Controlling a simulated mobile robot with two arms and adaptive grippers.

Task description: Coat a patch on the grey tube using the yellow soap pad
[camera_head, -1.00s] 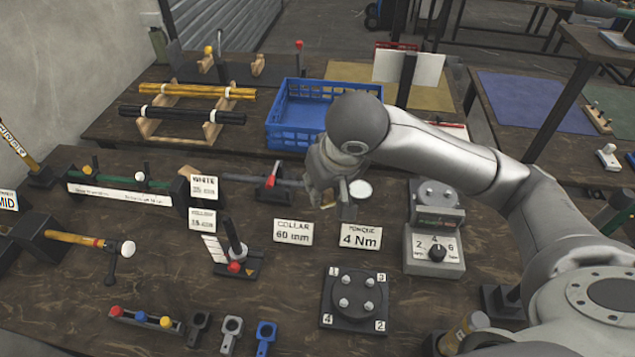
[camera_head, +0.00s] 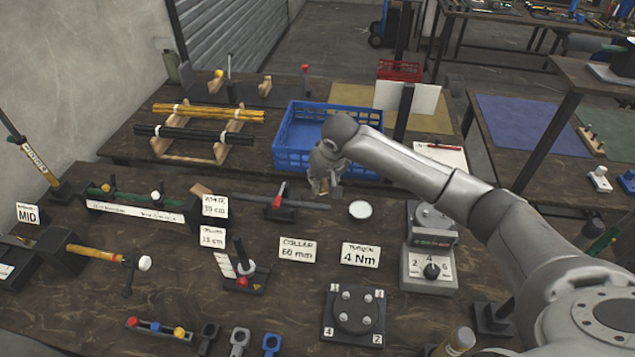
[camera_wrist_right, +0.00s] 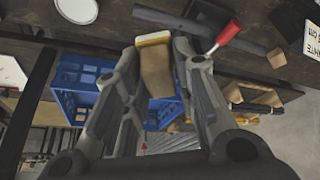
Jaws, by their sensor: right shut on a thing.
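My right gripper (camera_head: 327,190) is shut on the soap pad, close to the right end of the grey tube (camera_head: 308,205). In the right wrist view the pad (camera_wrist_right: 153,62) is a tan block with a pale yellow-white edge, between the fingers (camera_wrist_right: 155,72). The pad's edge is close to the tube (camera_wrist_right: 198,24); I cannot tell whether they touch. In the head view the pad is not clearly visible. The tube lies level in a red-handled clamp (camera_head: 279,197), left of my gripper. The red handle also shows in the right wrist view (camera_wrist_right: 229,33). My left gripper is not in view.
A white round dish (camera_head: 360,209) stands just right of my gripper. A blue crate (camera_head: 293,150) is behind it. Collar (camera_head: 297,250) and torque (camera_head: 360,255) signs stand in front. A dial box (camera_head: 430,270) is to the right.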

